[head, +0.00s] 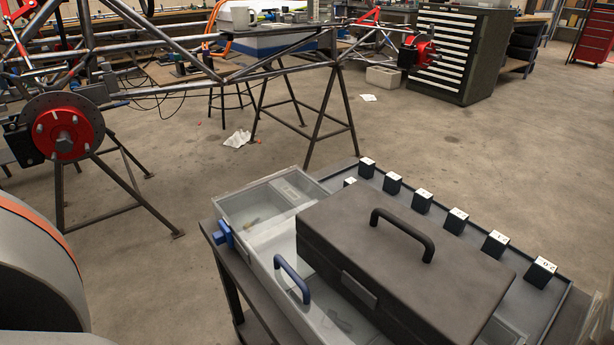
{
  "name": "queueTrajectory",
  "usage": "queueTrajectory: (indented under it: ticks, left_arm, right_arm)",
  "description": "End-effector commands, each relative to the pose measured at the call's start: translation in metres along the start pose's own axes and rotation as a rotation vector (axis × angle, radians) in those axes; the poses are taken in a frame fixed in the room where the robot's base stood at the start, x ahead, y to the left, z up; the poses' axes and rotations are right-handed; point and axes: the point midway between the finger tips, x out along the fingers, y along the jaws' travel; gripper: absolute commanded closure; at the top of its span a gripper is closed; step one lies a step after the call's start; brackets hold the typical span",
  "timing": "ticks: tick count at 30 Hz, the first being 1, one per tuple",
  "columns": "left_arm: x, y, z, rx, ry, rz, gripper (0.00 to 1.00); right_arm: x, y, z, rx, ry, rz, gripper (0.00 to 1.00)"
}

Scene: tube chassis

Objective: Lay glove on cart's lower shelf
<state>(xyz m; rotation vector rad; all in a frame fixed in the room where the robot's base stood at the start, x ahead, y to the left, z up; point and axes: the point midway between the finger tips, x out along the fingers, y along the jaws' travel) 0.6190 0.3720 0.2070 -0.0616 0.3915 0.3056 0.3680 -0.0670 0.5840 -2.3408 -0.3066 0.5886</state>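I cannot make out a glove. A crumpled white item (237,138) lies on the floor near the stands; I cannot tell if it is cloth or paper. A dark-framed stand (227,285), which may be the cart, is in front of me at the bottom of the head view, loaded on top. Neither gripper shows; only a grey, orange-banded rounded part, apparently my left arm, is at the lower left edge.
On the stand are a black toolbox (405,265), a clear-lidded grey case (262,205) with a blue handle (292,279), and a tray with several numbered black blocks (457,220). A tube chassis (215,75) stands behind on trestles. A drawer cabinet (462,52) is further back. Floor at right is open.

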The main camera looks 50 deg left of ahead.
Motion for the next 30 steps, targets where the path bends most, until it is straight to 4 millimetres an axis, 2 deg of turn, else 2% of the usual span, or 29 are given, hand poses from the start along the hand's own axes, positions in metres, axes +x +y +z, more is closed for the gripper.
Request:
queueTrajectory:
  ticks: [16,17,18,30]
  left_arm:
    - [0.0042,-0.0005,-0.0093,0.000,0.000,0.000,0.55]
    - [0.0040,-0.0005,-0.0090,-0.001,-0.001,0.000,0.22]
    - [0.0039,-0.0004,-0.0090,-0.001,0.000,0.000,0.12]
    - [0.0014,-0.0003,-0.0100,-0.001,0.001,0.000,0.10]
  right_arm:
    - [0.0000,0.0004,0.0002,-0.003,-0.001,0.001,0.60]
    - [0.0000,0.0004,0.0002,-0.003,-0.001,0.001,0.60]
    - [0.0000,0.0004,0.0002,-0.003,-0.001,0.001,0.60]
    - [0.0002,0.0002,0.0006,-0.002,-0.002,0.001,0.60]
